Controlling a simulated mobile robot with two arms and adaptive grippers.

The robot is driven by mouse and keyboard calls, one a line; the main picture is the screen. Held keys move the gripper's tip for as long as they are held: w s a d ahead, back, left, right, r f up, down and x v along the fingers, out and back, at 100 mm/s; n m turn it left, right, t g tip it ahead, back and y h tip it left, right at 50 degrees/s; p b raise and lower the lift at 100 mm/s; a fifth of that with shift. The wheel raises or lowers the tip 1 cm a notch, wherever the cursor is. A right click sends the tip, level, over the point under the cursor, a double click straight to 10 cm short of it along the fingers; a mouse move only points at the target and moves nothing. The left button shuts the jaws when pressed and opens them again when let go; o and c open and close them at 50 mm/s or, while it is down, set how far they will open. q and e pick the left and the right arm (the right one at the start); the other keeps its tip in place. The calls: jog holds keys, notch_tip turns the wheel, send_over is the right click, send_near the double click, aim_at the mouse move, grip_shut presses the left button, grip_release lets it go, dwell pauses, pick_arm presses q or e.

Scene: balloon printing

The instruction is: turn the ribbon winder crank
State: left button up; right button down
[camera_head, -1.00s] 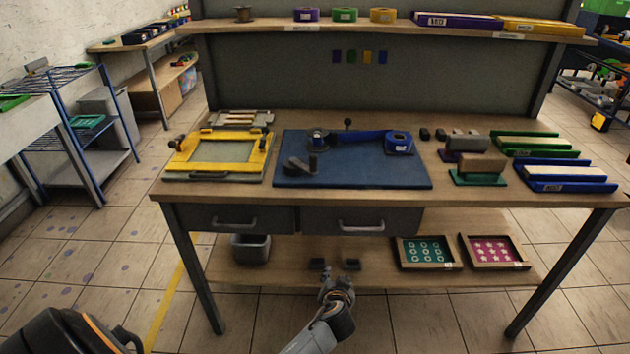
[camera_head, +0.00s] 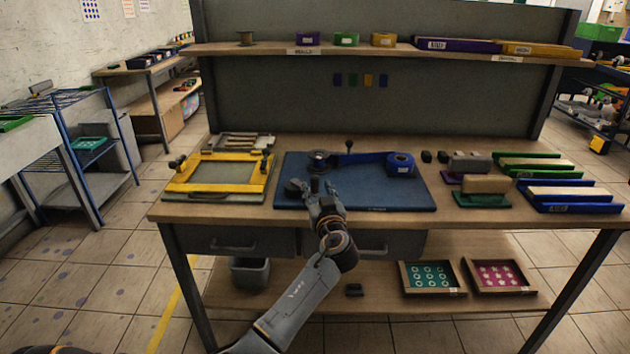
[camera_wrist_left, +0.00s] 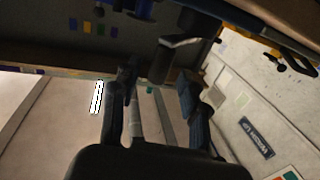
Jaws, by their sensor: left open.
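The ribbon winder has a blue base board (camera_head: 400,195) on the workbench. Its dark crank (camera_head: 294,187) is at the board's front left. A blue ribbon (camera_head: 360,158) runs from a dark reel (camera_head: 318,157) to a blue spool (camera_head: 399,163). My left gripper (camera_head: 322,186) is open over the board's front left part, just right of the crank in the head view. In the left wrist view the open fingers (camera_wrist_left: 157,88) point towards the dark crank handle (camera_wrist_left: 161,63); whether they touch it I cannot tell. My right gripper is out of view.
A yellow frame (camera_head: 218,173) lies left of the winder. Stamp-like blocks (camera_head: 482,185) and green and blue trays (camera_head: 567,194) stand to the right. Drawers (camera_head: 235,240) are below the bench's front edge.

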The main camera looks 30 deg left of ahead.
aim_at(316, 186)
pick_arm(q)
jog(key=shift+x, duration=1.75)
grip_shut()
